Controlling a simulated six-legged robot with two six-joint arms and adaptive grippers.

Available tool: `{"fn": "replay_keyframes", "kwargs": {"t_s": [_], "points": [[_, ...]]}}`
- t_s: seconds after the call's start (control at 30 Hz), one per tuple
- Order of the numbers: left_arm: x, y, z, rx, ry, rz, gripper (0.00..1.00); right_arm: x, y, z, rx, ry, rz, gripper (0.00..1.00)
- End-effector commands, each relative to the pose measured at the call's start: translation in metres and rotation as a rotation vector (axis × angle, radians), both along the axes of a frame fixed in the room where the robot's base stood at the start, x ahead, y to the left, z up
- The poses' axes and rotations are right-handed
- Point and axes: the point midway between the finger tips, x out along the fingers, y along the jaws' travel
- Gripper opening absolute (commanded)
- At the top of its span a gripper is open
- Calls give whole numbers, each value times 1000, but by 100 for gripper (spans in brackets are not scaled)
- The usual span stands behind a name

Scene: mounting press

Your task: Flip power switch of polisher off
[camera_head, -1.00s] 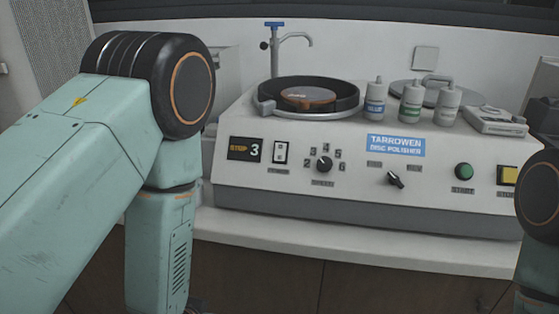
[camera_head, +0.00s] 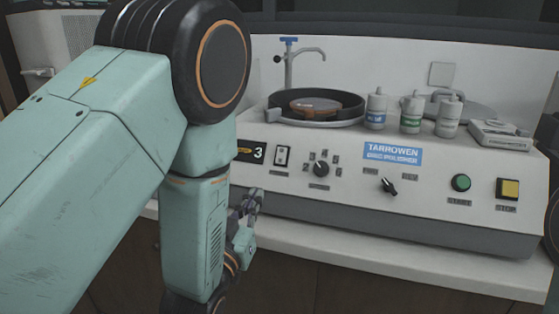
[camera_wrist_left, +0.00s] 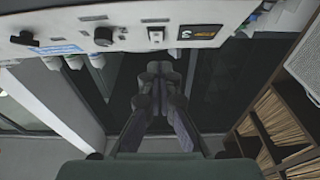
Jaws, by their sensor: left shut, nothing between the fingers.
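The polisher (camera_head: 335,201) is a white machine on the counter with a sloped front panel. Its power switch (camera_head: 283,156) is a small rocker in a dark-edged plate, between the step 3 label and the speed knob (camera_head: 321,169). The switch also shows in the left wrist view (camera_wrist_left: 156,35); I cannot tell which way the rocker is tipped. My left gripper (camera_head: 256,194) is shut and empty, below and left of the switch and apart from it. It also shows in the wrist view (camera_wrist_left: 160,72). My right gripper is not in view.
The panel also carries a black selector (camera_head: 388,187), a green start button (camera_head: 461,183) and a yellow stop button (camera_head: 508,189). Several bottles (camera_head: 411,112), a tap (camera_head: 290,62) and the polishing disc bowl (camera_head: 316,106) stand on top. The counter edge (camera_head: 400,270) runs below the front.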

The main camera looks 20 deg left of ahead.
Motion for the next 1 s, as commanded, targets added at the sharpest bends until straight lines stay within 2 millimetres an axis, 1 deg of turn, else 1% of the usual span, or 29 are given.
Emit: {"fn": "replay_keyframes", "kwargs": {"t_s": [0.1,0.2,0.33,0.67,0.77,0.87,1.0], "points": [[-2,0,16,-8,-80,-5,0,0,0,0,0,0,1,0],[-3,0,24,-14,-116,-9,0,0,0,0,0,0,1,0],[-4,2,28,-18,-132,-12,0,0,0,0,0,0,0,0],[-1,3,28,-19,-130,-11,0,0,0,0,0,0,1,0],[8,2,31,-19,-133,-11,0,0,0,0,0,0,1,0],[23,1,36,-18,-133,-11,0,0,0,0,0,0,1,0],[48,-1,44,-19,-133,-10,0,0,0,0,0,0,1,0]]}}
